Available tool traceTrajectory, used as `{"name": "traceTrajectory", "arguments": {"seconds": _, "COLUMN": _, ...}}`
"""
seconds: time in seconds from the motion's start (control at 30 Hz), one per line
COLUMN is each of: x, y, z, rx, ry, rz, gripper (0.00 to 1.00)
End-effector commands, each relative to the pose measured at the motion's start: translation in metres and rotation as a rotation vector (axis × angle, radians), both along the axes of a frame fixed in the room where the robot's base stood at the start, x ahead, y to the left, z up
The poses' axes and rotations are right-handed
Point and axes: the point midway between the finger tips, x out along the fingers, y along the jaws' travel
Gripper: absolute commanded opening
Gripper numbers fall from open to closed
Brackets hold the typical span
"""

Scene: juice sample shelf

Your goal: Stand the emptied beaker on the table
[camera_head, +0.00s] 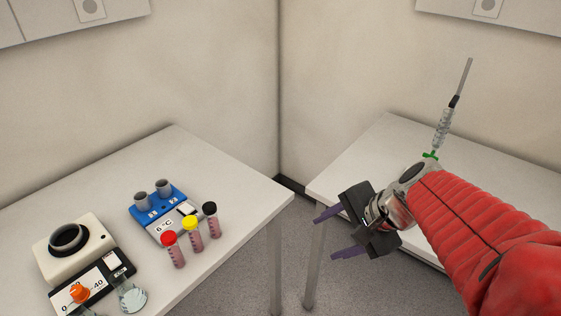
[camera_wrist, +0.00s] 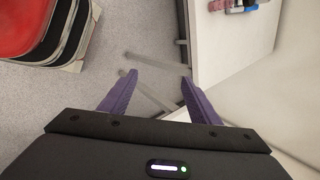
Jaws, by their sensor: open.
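My gripper (camera_head: 326,234) is open, with nothing between its purple fingers. It hangs over the gap between the two tables, by the front corner of the right table (camera_head: 375,150). In the wrist view the open fingers (camera_wrist: 158,82) point toward the floor and table legs. A clear glass vessel (camera_head: 131,298) stands on the left table (camera_head: 245,205) at the bottom of the head view, far from my gripper. I cannot tell if it is the beaker. An orange-topped vessel (camera_head: 80,293) beside it is cut off by the frame.
The left table holds a white device with a dark round opening (camera_head: 58,256), a blue device with two grey wells (camera_head: 150,200), and red-, yellow- and black-capped tubes (camera_head: 193,236). A coiled glass piece (camera_head: 442,130) shows behind my arm. The left table's right side is bare.

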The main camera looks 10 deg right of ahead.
Motion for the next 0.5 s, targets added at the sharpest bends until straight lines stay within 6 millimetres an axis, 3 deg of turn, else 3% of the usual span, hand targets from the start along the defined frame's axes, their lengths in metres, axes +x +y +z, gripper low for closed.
{"name": "traceTrajectory", "arguments": {"seconds": 0.2, "x": -0.024, "y": 0.031, "z": 0.012, "rx": -0.274, "ry": -0.059, "rz": 0.364, "gripper": 0.56}}
{"name": "traceTrajectory", "arguments": {"seconds": 0.5, "x": -0.049, "y": 0.049, "z": 0.036, "rx": -0.650, "ry": -0.170, "rz": 0.814, "gripper": 0.56}}
